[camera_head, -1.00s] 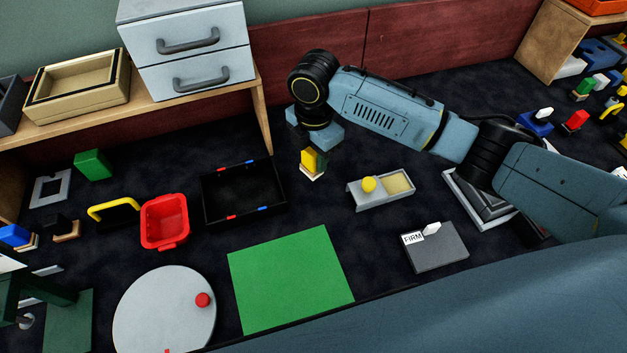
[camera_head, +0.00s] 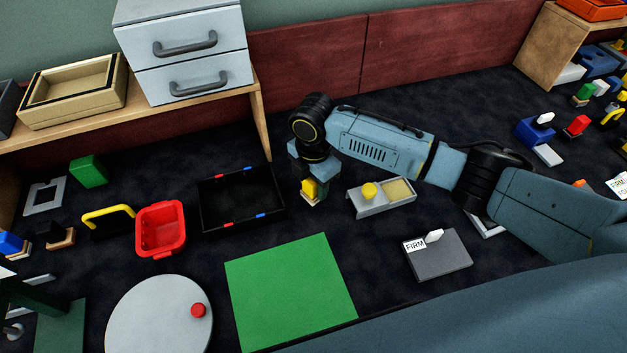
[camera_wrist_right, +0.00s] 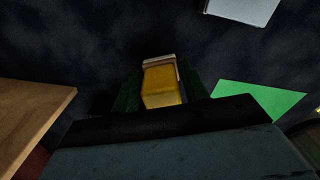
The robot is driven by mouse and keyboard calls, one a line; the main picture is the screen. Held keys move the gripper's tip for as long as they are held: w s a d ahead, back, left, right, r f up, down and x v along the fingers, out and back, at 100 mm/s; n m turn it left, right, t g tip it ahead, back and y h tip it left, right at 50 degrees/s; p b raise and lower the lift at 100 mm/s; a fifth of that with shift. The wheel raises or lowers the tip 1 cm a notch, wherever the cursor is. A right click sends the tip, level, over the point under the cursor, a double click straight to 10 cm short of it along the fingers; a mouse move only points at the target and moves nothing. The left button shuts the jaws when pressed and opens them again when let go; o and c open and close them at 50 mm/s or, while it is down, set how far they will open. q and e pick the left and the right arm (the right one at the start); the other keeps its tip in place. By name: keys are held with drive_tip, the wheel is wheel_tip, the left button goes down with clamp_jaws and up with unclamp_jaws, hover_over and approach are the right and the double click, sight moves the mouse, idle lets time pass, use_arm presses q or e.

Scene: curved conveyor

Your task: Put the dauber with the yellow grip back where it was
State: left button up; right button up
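The dauber with the yellow grip (camera_head: 309,187) has a pale base and is upright, in front of the back wall. My right gripper (camera_head: 315,176) is shut on its grip from above. In the right wrist view the yellow grip (camera_wrist_right: 161,86) sits between the two dark fingers (camera_wrist_right: 160,90), with the pale base beyond it. From the head view I cannot tell whether the base touches the dark surface.
A grey tray (camera_head: 368,209) with a yellow knob and yellow pad lies close to the right. A black tray (camera_head: 205,222) stands to the left, a green sheet (camera_head: 290,290) in front. A wooden shelf (camera_head: 190,111) with drawers is behind left.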

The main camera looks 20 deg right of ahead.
use_arm(q)
drive_tip(key=shift+w+d, duration=0.1)
drive_tip(key=shift+d, duration=0.05)
use_arm(e)
drive_tip(key=shift+o, duration=1)
wheel_tip(320, 180, up, 11)
drive_tip(key=shift+r+p, duration=0.1)
drive_tip(key=shift+p, duration=1.1)
drive_tip(key=shift+r, duration=0.5)
use_arm(q)
drive_tip(key=d+r, duration=0.2)
drive_tip(key=shift+d+r, duration=0.25)
drive_tip(key=shift+d, duration=0.15)
